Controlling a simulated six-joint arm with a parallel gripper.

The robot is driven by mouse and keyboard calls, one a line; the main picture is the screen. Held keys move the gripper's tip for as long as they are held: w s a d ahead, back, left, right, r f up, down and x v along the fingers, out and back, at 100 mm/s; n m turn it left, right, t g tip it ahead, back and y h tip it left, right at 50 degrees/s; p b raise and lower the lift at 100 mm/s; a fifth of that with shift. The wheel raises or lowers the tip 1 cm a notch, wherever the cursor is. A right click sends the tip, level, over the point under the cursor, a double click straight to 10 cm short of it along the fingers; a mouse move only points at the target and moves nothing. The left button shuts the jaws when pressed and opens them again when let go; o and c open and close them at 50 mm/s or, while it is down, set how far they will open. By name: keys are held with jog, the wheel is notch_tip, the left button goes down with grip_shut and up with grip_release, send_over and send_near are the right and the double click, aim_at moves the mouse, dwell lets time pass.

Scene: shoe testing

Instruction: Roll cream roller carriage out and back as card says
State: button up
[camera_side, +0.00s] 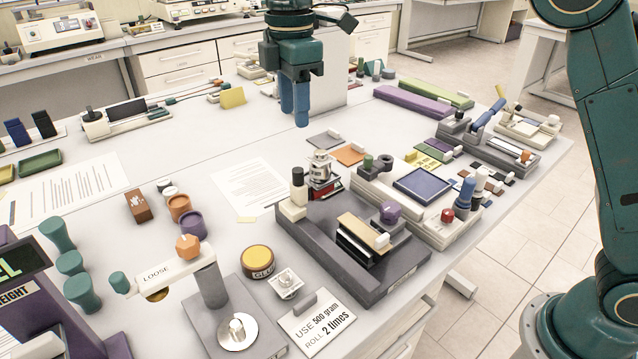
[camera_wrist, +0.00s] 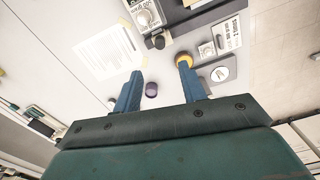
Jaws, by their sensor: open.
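The card (camera_side: 317,322) reads "USE 500 gram ROLL 2 times"; it also shows in the wrist view (camera_wrist: 226,34). A cream block (camera_side: 292,211) with an upright black knob (camera_side: 298,176) stands at the left end of the dark grey base (camera_side: 385,284); it looks like the roller carriage. A silver weight (camera_side: 320,168) sits beside it on a red piece. A cream-and-black strip holder (camera_side: 362,243) is on the base's right part. My gripper (camera_side: 294,114) is open and empty, high above the table behind the base. Its blue fingers are apart in the wrist view (camera_wrist: 160,70).
A post with a cream arm marked "LOOSE" (camera_side: 160,274) and an orange knob stands front left. A yellow-lidded glue tin (camera_side: 257,260) and purple cup (camera_side: 193,224) are near it. A crowded cream tray (camera_side: 440,232) adjoins the base.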

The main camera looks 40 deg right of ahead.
aim_at(297, 165)
notch_tip(297, 165, down, 14)
jog(key=shift+r, duration=0.2)
dwell(0.5)
grip_shut()
